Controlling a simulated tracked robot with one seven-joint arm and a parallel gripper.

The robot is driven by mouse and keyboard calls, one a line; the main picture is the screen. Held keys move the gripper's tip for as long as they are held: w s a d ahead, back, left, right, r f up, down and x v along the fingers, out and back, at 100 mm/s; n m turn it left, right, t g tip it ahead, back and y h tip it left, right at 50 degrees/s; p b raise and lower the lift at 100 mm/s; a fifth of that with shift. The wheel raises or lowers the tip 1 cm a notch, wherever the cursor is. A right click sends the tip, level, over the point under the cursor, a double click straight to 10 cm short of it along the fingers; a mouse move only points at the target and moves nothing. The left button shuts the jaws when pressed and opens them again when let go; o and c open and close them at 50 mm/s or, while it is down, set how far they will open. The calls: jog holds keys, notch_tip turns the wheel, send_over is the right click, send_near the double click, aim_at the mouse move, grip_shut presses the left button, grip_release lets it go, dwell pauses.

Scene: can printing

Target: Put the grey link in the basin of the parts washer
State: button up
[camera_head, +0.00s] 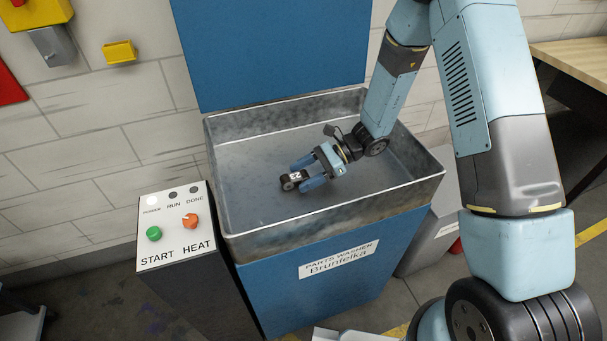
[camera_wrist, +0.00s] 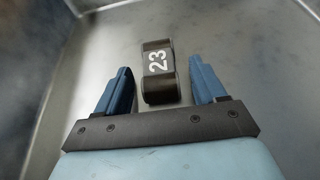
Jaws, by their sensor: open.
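The grey link (camera_wrist: 158,73), a small dark piece marked 23, is in the basin (camera_head: 240,178) of the parts washer. In the wrist view it appears on the bare metal floor, between my gripper's two blue fingers (camera_wrist: 163,92) with a gap on each side. In the head view the link (camera_head: 291,180) is at the fingertips of my gripper (camera_head: 304,172), left of the basin's middle. My gripper is open and reaches down inside the basin walls. Whether the link rests fully flat is hard to tell.
The washer's blue lid (camera_head: 270,50) stands raised behind the basin. The basin's raised rim surrounds my gripper. Much of the basin floor is clear.

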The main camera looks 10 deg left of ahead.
jog(key=shift+d+r, duration=0.1)
jog(key=v, duration=0.7)
jog(key=shift+w+d+r, duration=0.1)
jog(key=shift+d, duration=0.05)
jog(key=shift+d+r, duration=0.1)
jog(key=shift+r, duration=0.05)
jog(key=s+d+r+n+t+h, duration=0.25)
jog(key=d+r, duration=0.35)
jog(key=r, duration=0.3)
jog(key=s+d+r+n+t+h, duration=0.2)
jog(key=d+r+n+h, duration=0.15)
jog(key=d+r, duration=0.5)
jog(key=s+d+r+n+t+h, duration=0.5)
jog(key=s+d+r+t, duration=0.3)
jog(key=s+d+r, duration=0.5)
notch_tip(320, 180, up, 2)
jog(key=shift+d+r+n+h, duration=0.1)
jog(key=shift+d+n+h, duration=0.2)
jog(key=shift+d, duration=0.65)
